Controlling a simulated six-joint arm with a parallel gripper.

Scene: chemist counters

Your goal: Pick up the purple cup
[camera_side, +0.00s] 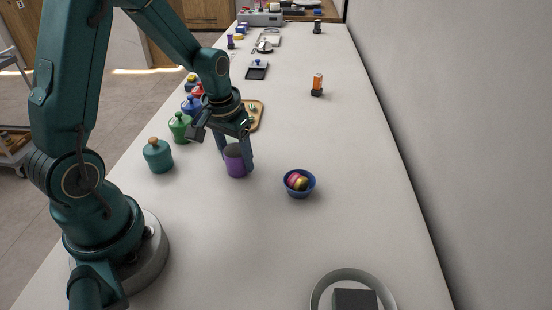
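The purple cup (237,163) stands upright on the white counter, near the middle of the side view. My gripper (236,160) points down at the cup. One finger shows along the cup's right side and the other is near its upper left rim, partly hidden. The fingers are spread with the cup's width between them. I cannot tell whether they touch the cup or are closed tight on it.
A teal jar (158,155) and a green jar (180,127) stand to the left. A blue bowl (299,183) with colored round items is to the right. A wooden tray (256,115) lies behind my gripper. A grey plate (353,285) with a dark block is in front.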

